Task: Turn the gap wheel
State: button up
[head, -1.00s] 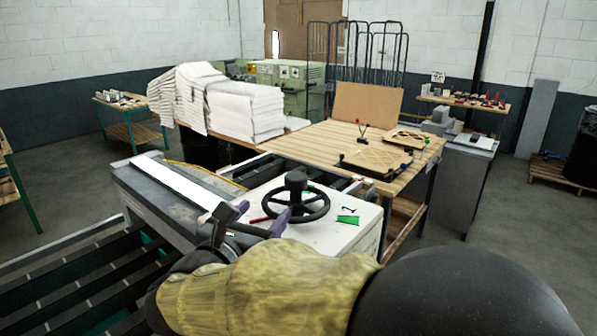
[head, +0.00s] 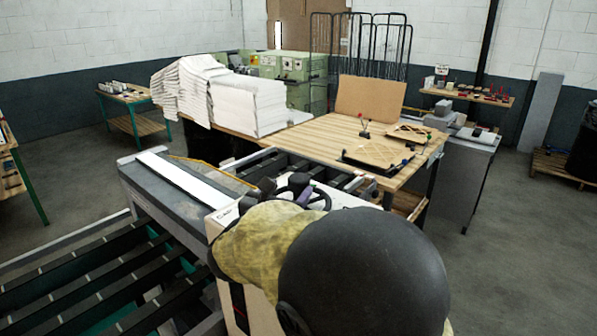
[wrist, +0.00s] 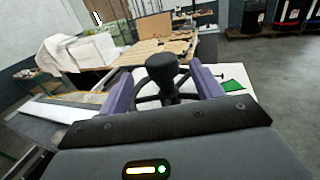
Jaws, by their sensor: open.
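The gap wheel is a black handwheel with an upright knob on a white machine housing. In the head view, its rim (head: 319,198) shows just past my arm, which hides much of it. In the wrist view, the knob (wrist: 162,68) stands in front of the hub, with the spokes and rim behind. My gripper (wrist: 161,72) is open, its two purple fingers apart on either side of the knob, with visible gaps on both sides. In the head view my gripper (head: 286,190) is at the wheel, partly hidden by my arm. Whether a finger touches the rim is unclear.
A green piece (wrist: 233,86) lies on the housing right of the wheel. A wooden table (head: 325,139) with flat frames stands behind, beside stacked white paper (head: 248,108). Dark slatted rails (head: 90,272) lie at the left front. Open floor is at the right.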

aim_at(294, 183)
jog(key=p+x, duration=0.2)
jog(key=x, duration=0.4)
jog(key=shift+w+d, duration=0.1)
jog(key=shift+w, duration=0.2)
jog(key=shift+c, duration=0.3)
jog(key=c, duration=1.3)
